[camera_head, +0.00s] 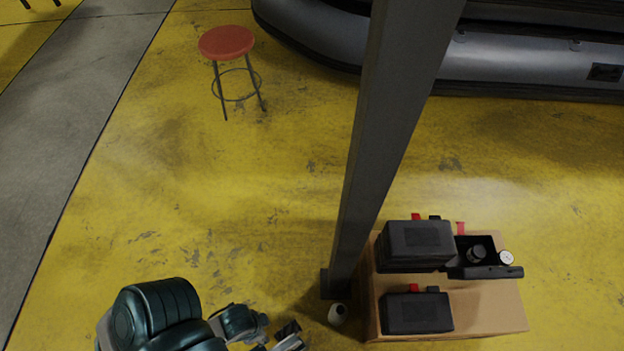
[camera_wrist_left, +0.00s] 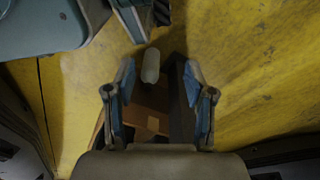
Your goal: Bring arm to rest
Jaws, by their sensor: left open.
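My left arm comes in at the bottom of the head view. My left gripper (camera_head: 288,338) is near the bottom edge, left of a brown box-like stand (camera_head: 490,310). The left wrist view shows the gripper (camera_wrist_left: 158,88) open, its two fingers apart with nothing between them. A small white bottle (camera_head: 338,314) is at the foot of the grey post, just right of the gripper. A white bottle also shows in the left wrist view (camera_wrist_left: 151,65), beyond the fingertips and apart from them. My right gripper is in neither view.
A grey post (camera_head: 385,130) rises beside the stand. On the stand are two black cases (camera_head: 415,240) (camera_head: 417,313) and an open black tray (camera_head: 485,271) with small round items. A red stool (camera_head: 227,42) and grey inflatable boat (camera_head: 520,60) stand farther off. The yellow floor between is clear.

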